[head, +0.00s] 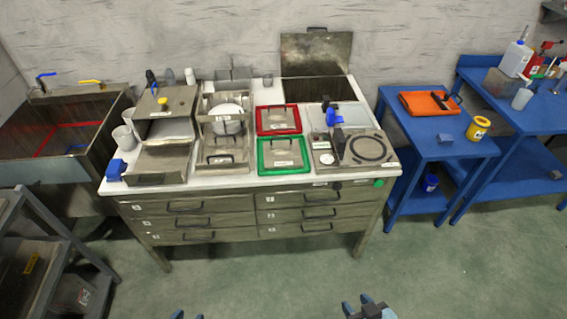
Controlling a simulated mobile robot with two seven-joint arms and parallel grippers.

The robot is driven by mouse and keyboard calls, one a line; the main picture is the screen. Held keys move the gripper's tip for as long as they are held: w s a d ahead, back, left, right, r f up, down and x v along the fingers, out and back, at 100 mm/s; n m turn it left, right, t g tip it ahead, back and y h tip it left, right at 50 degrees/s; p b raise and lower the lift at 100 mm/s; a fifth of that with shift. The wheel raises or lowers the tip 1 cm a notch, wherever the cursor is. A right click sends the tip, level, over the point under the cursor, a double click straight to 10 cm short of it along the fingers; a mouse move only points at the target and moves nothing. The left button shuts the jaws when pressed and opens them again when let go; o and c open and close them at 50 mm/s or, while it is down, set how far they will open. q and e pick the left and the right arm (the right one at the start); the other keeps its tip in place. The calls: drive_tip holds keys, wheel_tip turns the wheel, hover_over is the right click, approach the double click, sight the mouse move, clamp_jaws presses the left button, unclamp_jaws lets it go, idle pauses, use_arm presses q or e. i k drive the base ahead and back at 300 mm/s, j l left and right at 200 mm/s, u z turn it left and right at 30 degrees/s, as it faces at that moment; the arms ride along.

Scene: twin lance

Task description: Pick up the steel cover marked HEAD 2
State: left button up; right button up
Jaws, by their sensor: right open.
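Several steel covers with black handles and small pale labels lie on the steel workbench (240,181). One steel cover (277,116) is in the red tray (263,132) and one steel cover (284,152) is in the green tray (264,172). Another handled steel piece (221,158) lies left of the green tray. The labels are too small to read, so I cannot tell which is HEAD 2. My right gripper (358,305) is open and empty at the bottom edge, well in front of the bench. My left gripper (188,316) barely shows at the bottom edge, its tips apart.
A steel box with a raised lid (317,55) stands at the bench's back. A gauge case with a black ring (368,149) lies at right. A blue table (415,138) bears an orange tray (420,105) and a yellow tub (478,128). The floor before the bench is clear.

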sight(273, 119)
drive_tip(key=u, duration=0.3)
drive_tip(key=i+j+z, duration=0.3)
drive_tip(key=j, duration=0.45)
drive_tip(key=i+l+u, duration=0.7)
drive_tip(key=l+u, duration=0.15)
drive_tip(key=l, duration=0.2)
drive_tip(key=i+u, duration=0.1)
drive_tip(key=i, duration=0.2)
